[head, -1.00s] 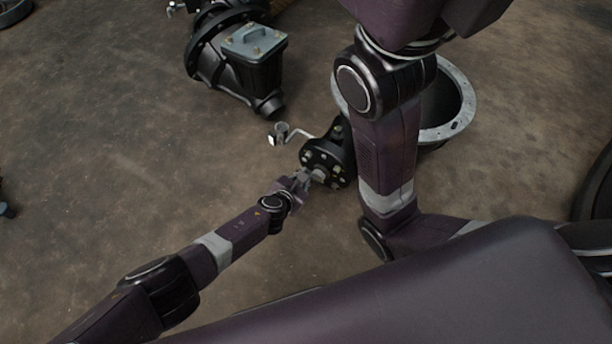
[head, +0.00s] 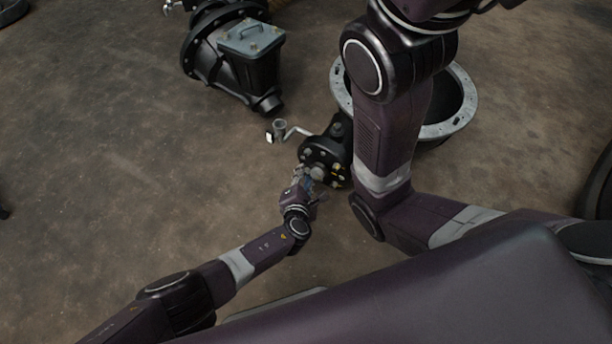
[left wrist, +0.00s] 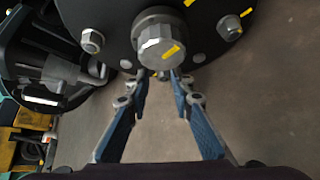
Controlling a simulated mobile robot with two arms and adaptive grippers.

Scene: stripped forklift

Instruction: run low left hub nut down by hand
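The black hub (head: 325,160) sits at the lower middle of the head view, its round face turned toward my left gripper. In the left wrist view the hub flange (left wrist: 205,25) fills the top, with a large hex piece (left wrist: 162,45) at its centre. One hub nut (left wrist: 92,40) shows left of centre and another nut (left wrist: 230,27) with a yellow mark shows on the right. My left gripper (left wrist: 160,78) has its blue-padded fingers apart, tips at the flange's lower edge. A small part shows between the tips; contact is unclear.
A black housing with a grey lidded box (head: 252,40) lies at the upper left. A ring-shaped casing (head: 455,110) stands behind my arm.

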